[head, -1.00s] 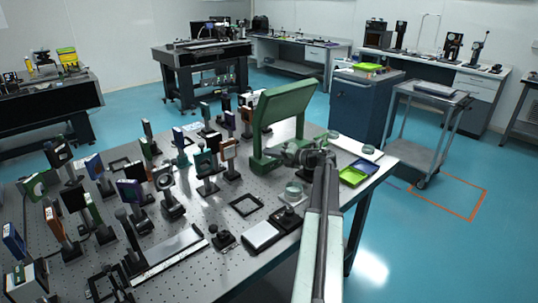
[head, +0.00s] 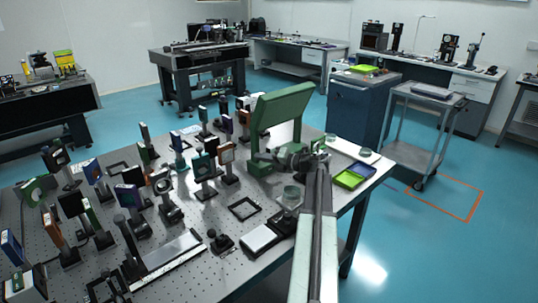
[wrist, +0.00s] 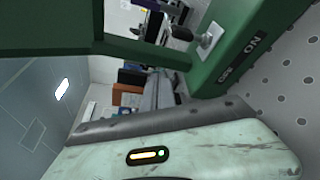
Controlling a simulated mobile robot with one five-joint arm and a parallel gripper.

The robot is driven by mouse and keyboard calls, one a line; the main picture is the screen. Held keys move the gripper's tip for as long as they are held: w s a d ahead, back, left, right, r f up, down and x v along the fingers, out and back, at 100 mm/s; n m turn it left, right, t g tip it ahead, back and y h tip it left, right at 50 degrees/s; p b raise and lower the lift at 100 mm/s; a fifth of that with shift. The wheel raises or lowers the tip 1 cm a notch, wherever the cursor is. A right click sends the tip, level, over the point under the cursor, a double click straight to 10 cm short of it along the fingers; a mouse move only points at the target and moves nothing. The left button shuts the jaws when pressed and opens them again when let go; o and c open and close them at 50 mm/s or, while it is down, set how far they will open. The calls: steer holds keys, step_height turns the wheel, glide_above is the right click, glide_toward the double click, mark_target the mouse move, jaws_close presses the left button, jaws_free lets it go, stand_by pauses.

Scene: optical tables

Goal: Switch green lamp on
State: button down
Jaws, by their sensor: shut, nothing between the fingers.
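The green lamp (head: 277,112), an angled green frame, stands near the right edge of the perforated optical table (head: 228,255). No glow shows on it. In the wrist view, the lamp's green body (wrist: 243,50) carries a small metal toggle switch (wrist: 210,38) beside a dark label reading ON; a second label nearby is hard to read. Which way the toggle is thrown I cannot tell. My gripper (head: 290,156) is shut and empty, close to the lower part of the lamp in the head view. In the wrist view its fingertips are not clear, and contact with the switch cannot be made out.
Many mounted optics (head: 160,190) crowd the table left of the lamp. A glass dish (head: 291,194), a flat black frame (head: 244,208) and a white-topped box (head: 259,239) lie near my arm. A yellow-green tray (head: 350,179) is right of my gripper. Open floor lies beyond the table's right edge.

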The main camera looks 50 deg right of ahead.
steer(key=d+f+v, duration=0.1)
steer(key=v, duration=0.9)
steer(key=shift+f, duration=0.3)
